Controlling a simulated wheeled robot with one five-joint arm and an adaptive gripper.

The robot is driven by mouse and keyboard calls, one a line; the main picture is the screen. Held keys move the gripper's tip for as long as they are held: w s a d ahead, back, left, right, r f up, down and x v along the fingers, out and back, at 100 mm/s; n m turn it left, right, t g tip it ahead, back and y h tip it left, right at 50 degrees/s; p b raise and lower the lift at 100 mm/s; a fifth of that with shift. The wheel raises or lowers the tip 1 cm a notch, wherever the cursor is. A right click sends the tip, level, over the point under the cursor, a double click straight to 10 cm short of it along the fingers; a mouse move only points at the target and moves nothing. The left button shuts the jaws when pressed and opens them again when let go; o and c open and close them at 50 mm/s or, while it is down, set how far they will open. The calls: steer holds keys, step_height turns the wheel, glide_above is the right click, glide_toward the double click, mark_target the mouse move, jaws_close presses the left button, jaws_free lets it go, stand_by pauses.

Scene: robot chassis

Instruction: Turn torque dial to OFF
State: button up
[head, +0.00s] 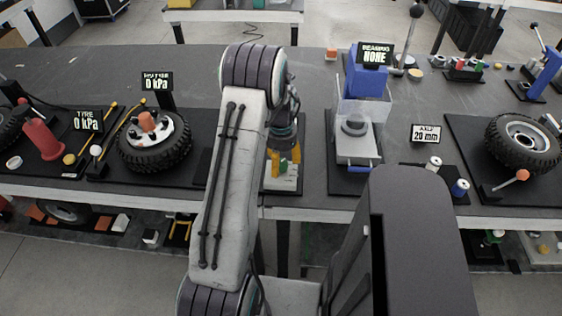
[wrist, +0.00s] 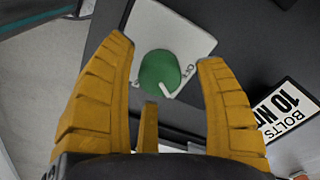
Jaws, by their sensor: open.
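The torque dial (wrist: 158,72) is a round green knob on a pale plate (wrist: 195,38), seen in the wrist view between my fingers. I cannot tell if any finger touches the dial. In the head view my gripper (head: 284,162) hangs over the pale plate (head: 284,184), and my arm hides part of that station.
In the head view, a wheel (head: 155,145) stands left on the bench and a blue press (head: 368,82) with a clear guard stands to the right.

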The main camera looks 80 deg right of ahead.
steer(key=shift+f, duration=0.3)
steer(key=shift+o, duration=0.2)
steer(key=c, duration=1.2)
